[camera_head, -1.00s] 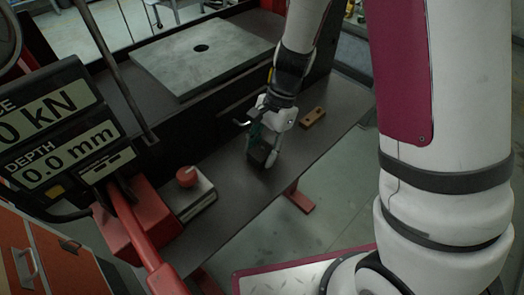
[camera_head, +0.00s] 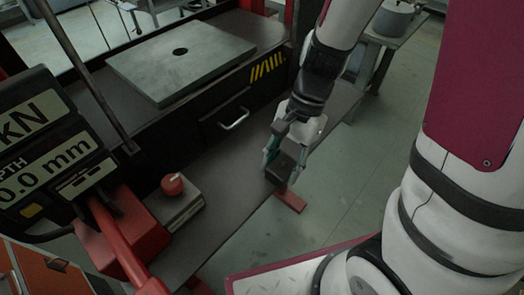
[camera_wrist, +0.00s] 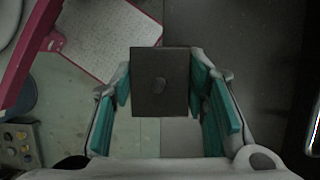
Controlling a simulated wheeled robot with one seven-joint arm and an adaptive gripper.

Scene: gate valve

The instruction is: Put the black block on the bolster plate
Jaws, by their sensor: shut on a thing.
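The black block (camera_head: 283,168) is in my gripper (camera_head: 286,155) in the head view, by the front edge of the dark bench. In the wrist view the block (camera_wrist: 160,80) shows as a dark square with a small round mark, between the teal finger pads of my gripper (camera_wrist: 165,100). The gripper is shut on it. The bolster plate (camera_head: 195,62) is a flat grey slab with a round hole, on the press bed at upper left of the gripper. Its top is bare.
A dark drawer front with a metal handle (camera_head: 234,120) and a striped warning label (camera_head: 268,68) lie below the plate. A box with a red knob (camera_head: 173,185) stands on the bench at left. A thin upright rod (camera_head: 85,75) stands left of the plate.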

